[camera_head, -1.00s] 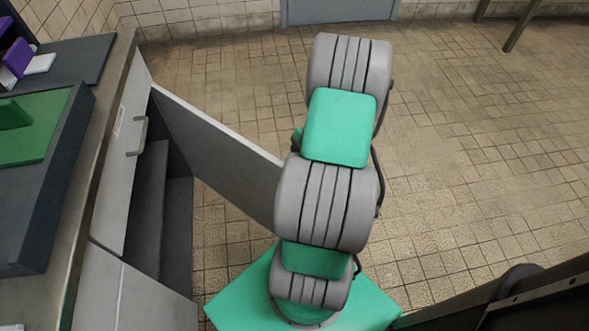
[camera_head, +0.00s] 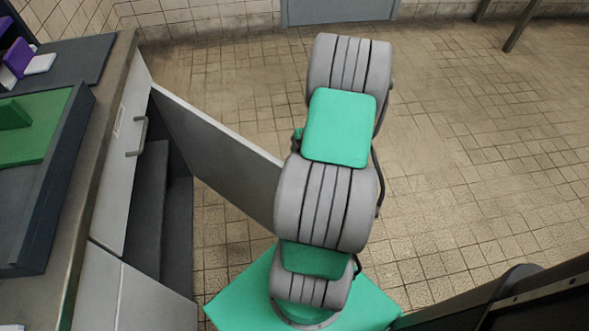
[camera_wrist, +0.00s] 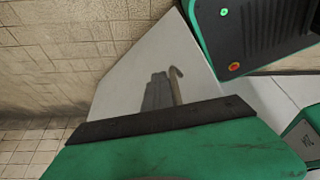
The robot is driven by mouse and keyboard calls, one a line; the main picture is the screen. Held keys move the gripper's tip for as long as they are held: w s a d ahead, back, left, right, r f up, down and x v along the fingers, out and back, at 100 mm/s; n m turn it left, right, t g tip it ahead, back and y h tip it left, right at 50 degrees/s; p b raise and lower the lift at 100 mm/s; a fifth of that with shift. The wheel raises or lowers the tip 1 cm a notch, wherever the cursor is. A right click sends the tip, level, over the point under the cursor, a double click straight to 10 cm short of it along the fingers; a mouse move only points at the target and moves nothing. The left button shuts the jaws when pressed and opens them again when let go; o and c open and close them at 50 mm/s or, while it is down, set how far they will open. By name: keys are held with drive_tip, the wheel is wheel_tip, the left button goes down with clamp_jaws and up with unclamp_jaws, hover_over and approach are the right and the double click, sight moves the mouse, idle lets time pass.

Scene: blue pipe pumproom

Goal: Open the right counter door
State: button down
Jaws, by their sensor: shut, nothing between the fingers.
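The right counter door (camera_head: 220,155) is a pale panel standing swung far out from the counter (camera_head: 85,195). A dark open compartment (camera_head: 175,225) shows behind it. In the wrist view a pale panel (camera_wrist: 125,85), which looks like this door, carries a thin hooked handle (camera_wrist: 176,84). My gripper (camera_wrist: 158,76) shows there as grey fingers, shut and empty, just left of the handle in the picture. I cannot tell whether it touches the panel. In the head view my arm hides the gripper and the door's near edge.
A front panel with a bar handle (camera_head: 140,136) is flush above the open compartment. A dark tray with a green board (camera_head: 45,120) and purple items (camera_head: 17,58) are on the counter top. Tiled floor (camera_head: 470,160) is clear to the right. A dark rail (camera_head: 540,292) crosses the lower right.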

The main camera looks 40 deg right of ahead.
drive_tip(key=c, duration=2.1)
unclamp_jaws()
drive_tip(key=shift+c, duration=0.2)
drive_tip(key=o, duration=0.4)
drive_tip(key=p+v, duration=0.1)
drive_tip(key=v, duration=0.7)
drive_tip(key=shift+f, duration=0.1)
drive_tip(key=shift+c, duration=0.7)
